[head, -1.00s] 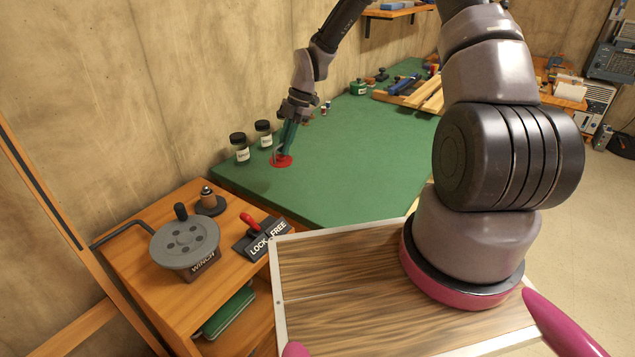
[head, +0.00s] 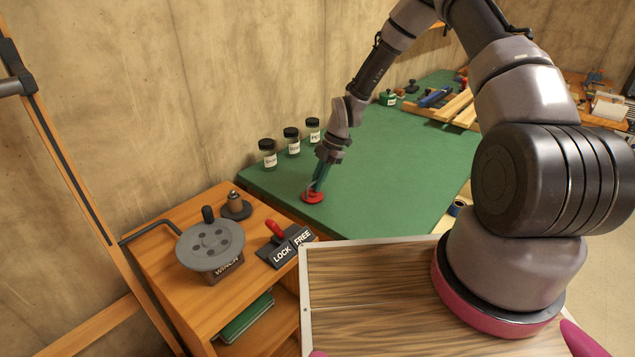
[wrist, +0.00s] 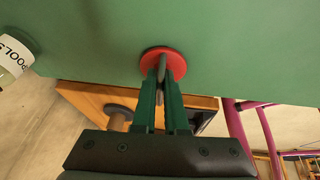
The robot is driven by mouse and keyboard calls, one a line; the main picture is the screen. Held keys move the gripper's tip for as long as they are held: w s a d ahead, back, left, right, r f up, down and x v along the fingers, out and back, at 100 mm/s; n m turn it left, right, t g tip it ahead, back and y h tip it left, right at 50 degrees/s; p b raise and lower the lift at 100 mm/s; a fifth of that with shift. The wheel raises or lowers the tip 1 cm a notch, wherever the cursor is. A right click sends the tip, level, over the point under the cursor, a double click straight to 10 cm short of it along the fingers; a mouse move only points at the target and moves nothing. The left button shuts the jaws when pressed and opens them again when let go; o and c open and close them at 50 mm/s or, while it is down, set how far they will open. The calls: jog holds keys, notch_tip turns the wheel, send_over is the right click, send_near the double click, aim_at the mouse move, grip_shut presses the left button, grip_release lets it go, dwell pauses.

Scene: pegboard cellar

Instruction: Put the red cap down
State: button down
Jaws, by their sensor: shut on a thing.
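The red cap (head: 312,197) is a flat red disc at the near left part of the green bench top (head: 400,165). My gripper (head: 317,186) reaches down to it with green fingers. In the wrist view the fingers of my gripper (wrist: 162,85) are shut on a dark upright grip at the middle of the red cap (wrist: 178,62). The cap is at or very near the green surface; I cannot tell whether it touches.
Several labelled jars with black lids (head: 292,141) stand along the wall behind the cap. A wooden cabinet with a grey winch wheel (head: 210,246) and a lock/free lever (head: 276,230) stands at front left. Green surface right of the cap is clear.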

jog(key=c, duration=0.9)
grip_release()
jog(key=shift+c, duration=0.2)
